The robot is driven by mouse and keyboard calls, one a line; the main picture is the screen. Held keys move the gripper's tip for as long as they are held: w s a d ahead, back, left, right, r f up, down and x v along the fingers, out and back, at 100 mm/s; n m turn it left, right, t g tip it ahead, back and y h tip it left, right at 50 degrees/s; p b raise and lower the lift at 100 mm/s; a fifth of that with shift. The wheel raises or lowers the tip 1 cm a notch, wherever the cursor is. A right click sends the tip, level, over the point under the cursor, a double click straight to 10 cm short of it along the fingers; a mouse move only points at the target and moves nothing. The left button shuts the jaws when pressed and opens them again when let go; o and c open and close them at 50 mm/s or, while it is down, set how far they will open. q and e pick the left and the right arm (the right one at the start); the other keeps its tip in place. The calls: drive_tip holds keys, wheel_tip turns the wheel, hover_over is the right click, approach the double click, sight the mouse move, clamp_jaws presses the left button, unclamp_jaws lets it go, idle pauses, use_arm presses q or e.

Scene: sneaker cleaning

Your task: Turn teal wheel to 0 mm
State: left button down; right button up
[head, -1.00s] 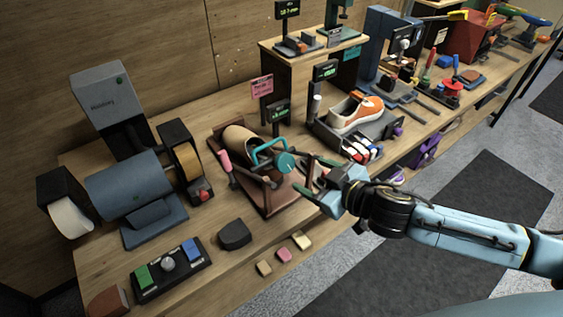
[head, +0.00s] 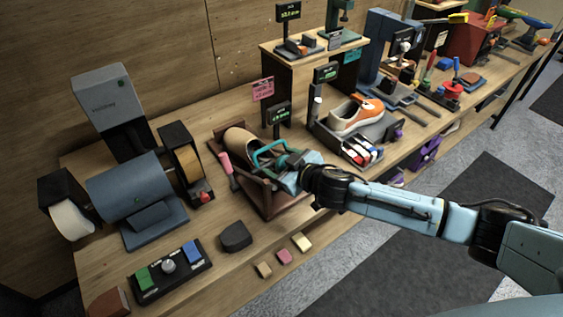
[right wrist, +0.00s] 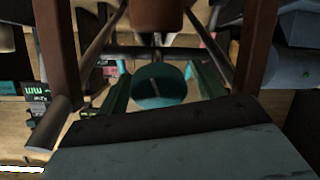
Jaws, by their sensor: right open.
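The teal wheel (right wrist: 158,90) shows as a round disc in the right wrist view, between the two dark green fingers of my right gripper (right wrist: 163,78). In the head view, my right gripper (head: 284,161) is at the wheel's place on the front of the shoe stretcher and mostly hides it. The gripper is open, with a finger on each side of the wheel; contact cannot be told. My left gripper is not in view.
A grey polishing machine (head: 130,190) is at the left, and an orange-and-white sneaker (head: 357,115) on a stand is to the right. Small blocks (head: 284,256) lie near the bench's front edge.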

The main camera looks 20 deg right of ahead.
drive_tip(key=c, duration=0.9)
